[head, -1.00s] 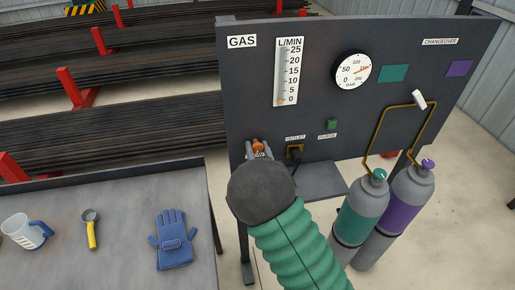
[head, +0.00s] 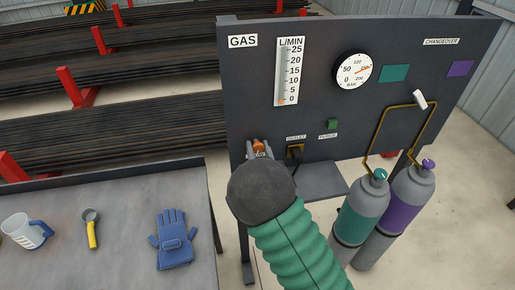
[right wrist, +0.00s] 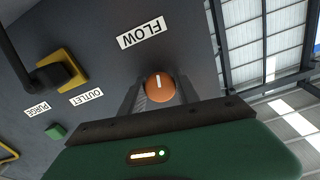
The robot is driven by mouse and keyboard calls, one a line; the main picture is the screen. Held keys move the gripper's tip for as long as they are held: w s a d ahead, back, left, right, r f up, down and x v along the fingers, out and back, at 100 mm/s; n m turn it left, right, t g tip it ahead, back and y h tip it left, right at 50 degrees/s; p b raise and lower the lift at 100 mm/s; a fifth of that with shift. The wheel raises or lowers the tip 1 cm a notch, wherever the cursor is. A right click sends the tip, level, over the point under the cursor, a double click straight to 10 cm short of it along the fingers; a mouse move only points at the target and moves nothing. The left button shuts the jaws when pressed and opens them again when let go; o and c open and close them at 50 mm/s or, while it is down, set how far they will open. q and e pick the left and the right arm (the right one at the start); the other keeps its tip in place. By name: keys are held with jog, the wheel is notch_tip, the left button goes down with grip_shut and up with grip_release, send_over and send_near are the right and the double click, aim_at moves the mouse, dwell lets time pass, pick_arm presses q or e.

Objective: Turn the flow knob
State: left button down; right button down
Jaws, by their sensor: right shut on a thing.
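The orange flow knob (head: 259,146) is on the lower left of the dark gas panel (head: 245,75). In the right wrist view the knob (right wrist: 160,88) shows a white pointer mark and sits below the FLOW label, which appears upside down. My right gripper (head: 259,152) is shut on the knob, with one finger on each side of it; the fingers (right wrist: 158,95) also show in the right wrist view. The flow gauge (head: 288,72), marked L/MIN, has its orange marker at the bottom, near 0. My left gripper is not in view.
A round pressure dial (head: 354,70), a green purge button (head: 332,124) and an outlet fitting (head: 296,152) are on the panel. A green cylinder (head: 361,212) and a purple cylinder (head: 405,200) stand at right. A bench (head: 120,205) with a blue glove (head: 173,240) is at left.

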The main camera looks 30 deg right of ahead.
dwell(0.3)
jog(key=c, duration=0.9)
grip_release()
